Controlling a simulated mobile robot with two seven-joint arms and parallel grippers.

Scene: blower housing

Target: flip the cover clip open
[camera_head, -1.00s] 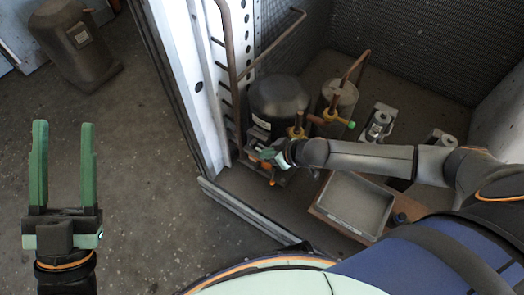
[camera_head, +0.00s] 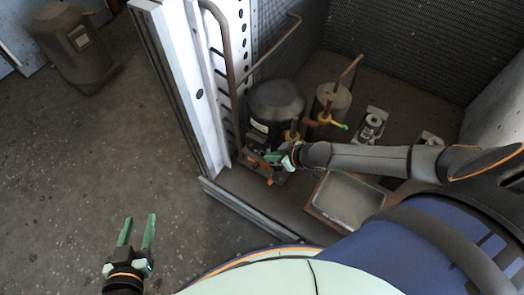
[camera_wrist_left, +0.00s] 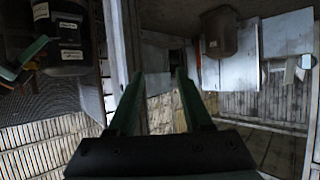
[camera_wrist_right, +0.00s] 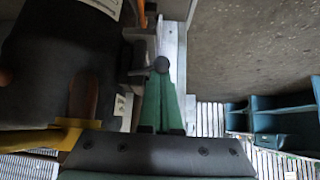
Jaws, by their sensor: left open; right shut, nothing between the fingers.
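The black compressor (camera_head: 275,98) stands in the housing, and its dark side also fills the left of the right wrist view (camera_wrist_right: 45,70). My right gripper (camera_head: 275,158) is shut and empty at its lower front. In the right wrist view, the closed green fingertips (camera_wrist_right: 164,78) are close to a dark bracket-like part (camera_wrist_right: 138,52). This may be the cover clip; I cannot tell its position, or whether the fingertips touch it. A small round dark knob (camera_wrist_right: 161,65) shows at the tips. My left gripper (camera_head: 138,218) is open and empty over the floor, away from the housing.
A grey cylinder (camera_head: 332,101) with copper pipes stands right of the compressor. An empty shallow tray (camera_head: 346,200) lies below my right forearm. A white perforated panel (camera_head: 190,80) bounds the housing at left. Open floor (camera_head: 90,150) lies left of it.

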